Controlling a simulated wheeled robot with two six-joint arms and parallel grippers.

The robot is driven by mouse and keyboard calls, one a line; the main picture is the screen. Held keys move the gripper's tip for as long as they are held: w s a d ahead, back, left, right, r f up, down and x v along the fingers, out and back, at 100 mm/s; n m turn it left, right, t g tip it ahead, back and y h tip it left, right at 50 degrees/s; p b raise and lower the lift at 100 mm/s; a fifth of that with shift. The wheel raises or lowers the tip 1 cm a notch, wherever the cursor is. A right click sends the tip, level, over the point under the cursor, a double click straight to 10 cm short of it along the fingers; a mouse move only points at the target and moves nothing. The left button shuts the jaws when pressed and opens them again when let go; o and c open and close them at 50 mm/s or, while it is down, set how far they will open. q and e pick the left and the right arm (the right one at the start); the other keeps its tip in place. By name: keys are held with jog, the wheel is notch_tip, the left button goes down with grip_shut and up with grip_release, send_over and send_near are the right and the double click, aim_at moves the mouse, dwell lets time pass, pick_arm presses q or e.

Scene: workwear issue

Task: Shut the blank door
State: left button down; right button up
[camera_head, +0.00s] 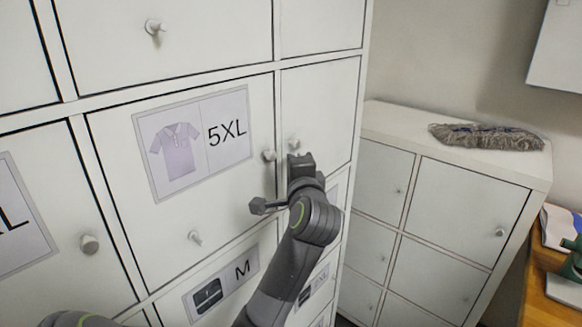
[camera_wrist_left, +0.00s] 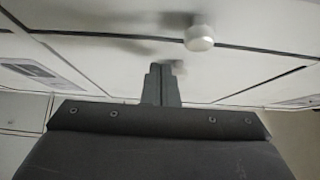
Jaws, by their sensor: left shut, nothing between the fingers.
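A blank white door (camera_head: 322,115) without a label is in the head view, right of the door with the 5XL shirt label (camera_head: 195,140). It looks flush with the cabinet front, with no clear gap at its edges. Its knob (camera_head: 294,145) is near its left edge, partly behind my gripper. My left gripper (camera_head: 299,161) is shut and empty, in front of the blank door just below that knob. In the left wrist view, the shut fingers (camera_wrist_left: 161,84) point at the white front. I cannot tell whether they touch it. My right gripper is not in view.
A low white cabinet (camera_head: 465,215) stands at the right, with a grey mop head (camera_head: 487,137) on top. A wooden desk (camera_head: 545,305) is at the lower right. A round knob (camera_wrist_left: 199,38) shows in the wrist view.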

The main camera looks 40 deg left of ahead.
pick_arm(q)
jog(key=shift+a, duration=0.1)
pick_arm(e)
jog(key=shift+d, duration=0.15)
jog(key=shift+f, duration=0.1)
